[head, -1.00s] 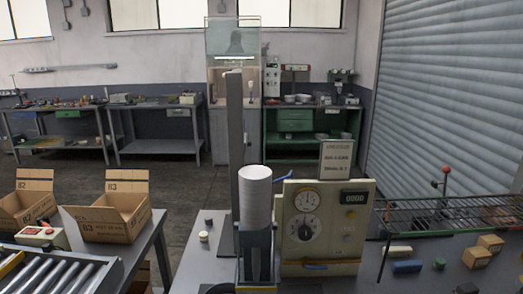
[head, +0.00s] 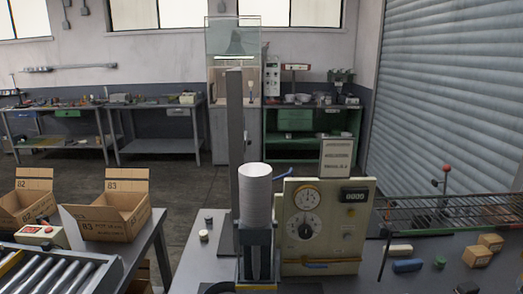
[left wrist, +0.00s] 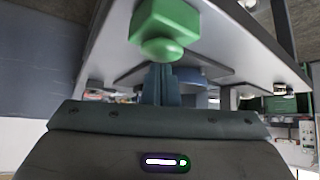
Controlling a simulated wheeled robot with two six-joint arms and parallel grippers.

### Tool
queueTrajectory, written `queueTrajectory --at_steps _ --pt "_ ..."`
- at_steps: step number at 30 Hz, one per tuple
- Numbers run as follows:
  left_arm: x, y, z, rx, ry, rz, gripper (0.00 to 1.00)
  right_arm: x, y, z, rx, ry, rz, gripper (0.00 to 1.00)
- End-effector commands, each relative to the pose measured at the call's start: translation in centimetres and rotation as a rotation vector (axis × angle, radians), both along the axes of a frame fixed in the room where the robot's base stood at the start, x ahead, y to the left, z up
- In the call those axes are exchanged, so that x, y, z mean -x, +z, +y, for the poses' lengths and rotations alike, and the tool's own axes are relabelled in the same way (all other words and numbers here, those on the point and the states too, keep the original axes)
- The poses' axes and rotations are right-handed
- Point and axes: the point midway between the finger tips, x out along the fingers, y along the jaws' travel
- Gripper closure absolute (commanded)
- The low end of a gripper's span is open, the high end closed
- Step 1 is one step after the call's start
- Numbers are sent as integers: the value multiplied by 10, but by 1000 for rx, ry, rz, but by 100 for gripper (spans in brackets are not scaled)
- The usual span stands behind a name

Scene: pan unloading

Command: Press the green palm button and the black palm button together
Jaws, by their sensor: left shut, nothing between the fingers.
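The green palm button (left wrist: 162,50) shows in the left wrist view as a rounded green cap on a green box (left wrist: 165,20) at the table edge. My left gripper (left wrist: 162,68) is shut and empty. Its fingertips point at the green cap and overlap its lower edge in the picture; I cannot tell whether they touch it. I cannot make out the black palm button for certain; a small dark object (head: 467,288) shows at the bottom edge of the head view. Neither gripper can be made out in the head view, and my right gripper is in no view.
A white stack (head: 256,195) stands in a grey holder beside a tall grey column (head: 235,150). A cream panel with dials (head: 322,250) stands right of it. A wire rack (head: 470,215) and small blocks are at right. Cartons (head: 115,212) and a roller conveyor (head: 60,278) are at left.

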Motion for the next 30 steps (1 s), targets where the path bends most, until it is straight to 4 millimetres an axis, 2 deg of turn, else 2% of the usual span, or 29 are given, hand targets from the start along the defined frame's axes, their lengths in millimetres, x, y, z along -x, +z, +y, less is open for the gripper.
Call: queueTrajectory --at_steps 5,29,30 --pt "0 -5 0 0 0 0 100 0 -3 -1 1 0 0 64" --pt "0 2 0 0 0 0 100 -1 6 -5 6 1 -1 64" --pt "0 2 0 0 0 0 100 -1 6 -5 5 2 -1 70"
